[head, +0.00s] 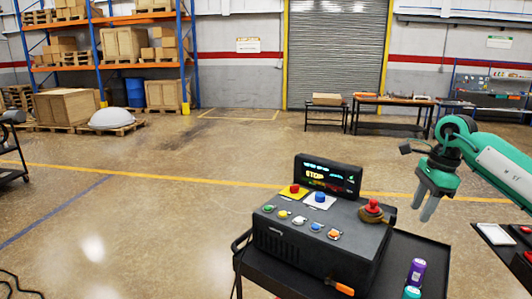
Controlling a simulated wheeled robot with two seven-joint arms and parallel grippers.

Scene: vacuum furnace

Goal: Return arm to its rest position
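My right arm, green and white, comes in from the right edge. Its gripper (423,211) hangs in the air with two grey fingers pointing down. The fingers show as separate prongs with a narrow gap and nothing between them. The gripper is to the right of the black control box (310,248) and above the dark cart top, apart from both. My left arm and gripper are not in view.
The control box has coloured buttons, a red knob (373,205) and a lit display reading STOP (328,176). It stands on a black cart (432,262) with a purple can (416,271) and an orange-handled tool (340,287). A white tray (496,235) is at right. Open floor lies behind.

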